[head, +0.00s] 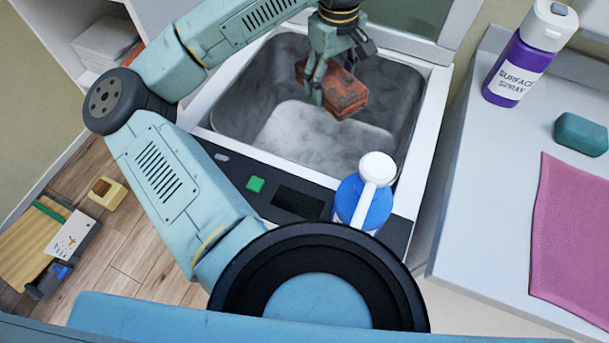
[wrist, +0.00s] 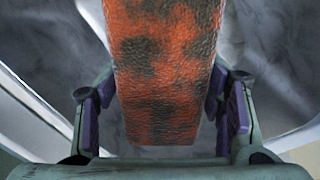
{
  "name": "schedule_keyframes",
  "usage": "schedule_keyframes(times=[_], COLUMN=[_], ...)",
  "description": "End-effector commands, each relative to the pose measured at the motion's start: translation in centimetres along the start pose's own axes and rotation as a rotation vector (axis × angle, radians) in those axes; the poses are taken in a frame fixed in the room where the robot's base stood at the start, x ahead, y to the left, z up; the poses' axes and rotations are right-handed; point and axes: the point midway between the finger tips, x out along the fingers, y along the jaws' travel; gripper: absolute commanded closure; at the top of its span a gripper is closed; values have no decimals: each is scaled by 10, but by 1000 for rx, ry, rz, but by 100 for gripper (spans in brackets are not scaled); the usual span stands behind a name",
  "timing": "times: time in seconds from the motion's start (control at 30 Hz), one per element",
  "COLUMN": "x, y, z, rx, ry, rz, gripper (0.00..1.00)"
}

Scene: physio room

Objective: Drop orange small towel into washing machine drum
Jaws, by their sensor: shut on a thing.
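The orange small towel (head: 339,91) is a folded block with dark blotches. My gripper (head: 325,82) is shut on it and holds it over the open washing machine drum (head: 395,88), a grey metal tub. In the wrist view the towel (wrist: 165,70) sits between the two purple-padded fingers of my gripper (wrist: 163,105) and fills the middle. The grey drum wall (wrist: 265,60) shows behind it. The towel appears within the drum's opening in the head view; its exact height above the bottom cannot be told.
A blue bottle with a white cap (head: 365,200) stands at the machine's front panel (head: 298,202). A counter at right holds a purple surface spray (head: 514,65), a teal block (head: 580,134) and a pink towel (head: 570,235). A yellow box (head: 108,192) is on the floor.

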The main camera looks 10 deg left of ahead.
Motion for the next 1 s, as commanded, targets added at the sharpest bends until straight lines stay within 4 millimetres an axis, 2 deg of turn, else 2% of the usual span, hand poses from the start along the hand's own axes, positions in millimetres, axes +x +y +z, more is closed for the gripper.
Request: schedule_keyframes(times=[0.1,0.13,0.47,0.83,1.0], x=[-1,-1,-1,-3,-24], y=[0,0,0,0,0], z=[0,0,0,0,0], rx=[0,0,0,0,1], ry=[0,0,0,0,3], rz=[0,1,0,0,1], gripper=[70,37,15,15,15])
